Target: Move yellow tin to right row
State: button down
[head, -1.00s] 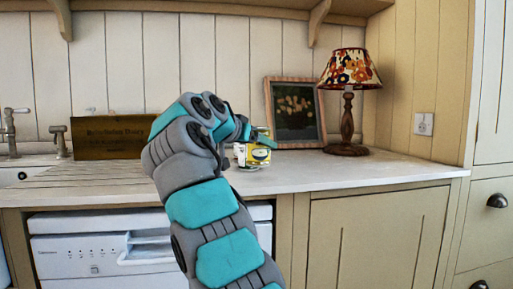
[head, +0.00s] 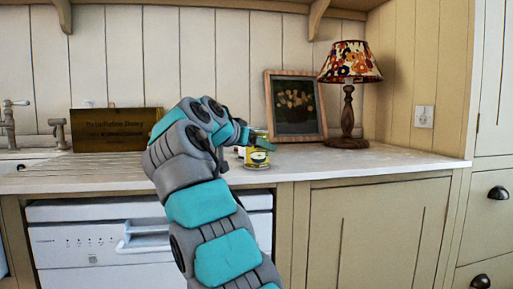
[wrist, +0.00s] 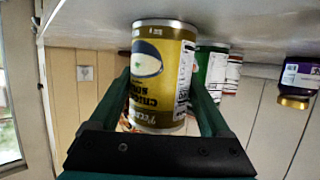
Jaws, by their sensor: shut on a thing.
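I cannot tell whether the tin touches the counter. Beside it in the wrist view are a green and white tin (wrist: 215,75) and, further right, a purple jar with a gold lid (wrist: 298,82).
On the counter (head: 385,160) a framed picture (head: 295,108) leans on the wall, with a patterned lamp (head: 348,100) to its right. A dark sign (head: 112,130) stands at the left by the sink taps (head: 10,120). The counter's right front is clear.

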grip_release()
jog(key=shift+r+p, duration=0.25)
jog(key=shift+p, duration=0.1)
jog(key=p+v, duration=0.1)
jog(key=v, duration=1.1)
jog(key=shift+f, duration=0.1)
